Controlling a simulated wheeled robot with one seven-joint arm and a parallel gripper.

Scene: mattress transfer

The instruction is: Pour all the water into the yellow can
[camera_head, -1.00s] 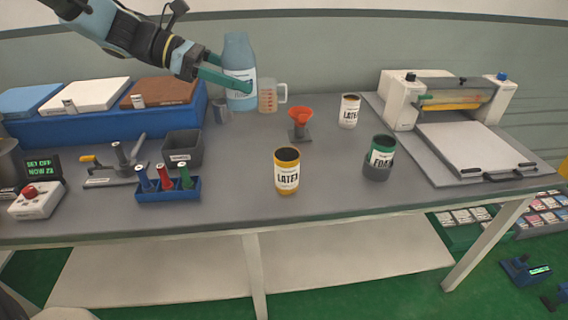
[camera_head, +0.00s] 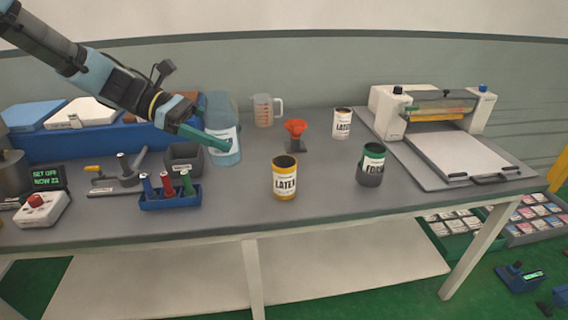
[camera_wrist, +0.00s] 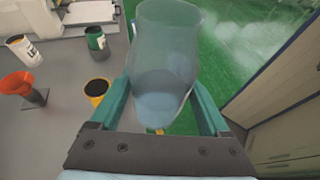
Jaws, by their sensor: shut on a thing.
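The yellow can (camera_head: 285,180) labelled LATEX stands upright on the table with its dark open top facing up. It also shows in the wrist view (camera_wrist: 97,88), just left of my gripper's finger. My gripper (camera_head: 208,142) is shut on a translucent blue bottle (camera_head: 222,118), which is upright or nearly so, left of and behind the yellow can. In the wrist view the bottle (camera_wrist: 165,55) sits between the two green fingers, with pale blue water low in it. I cannot tell whether the bottle's base touches the table.
A white LATEX can (camera_head: 342,124), a green FOAM can (camera_head: 371,165), an orange funnel on a stand (camera_head: 295,132) and a measuring jug (camera_head: 264,110) stand around. A blue rack (camera_head: 170,199) and a grey bin (camera_head: 184,158) are left. The table front is clear.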

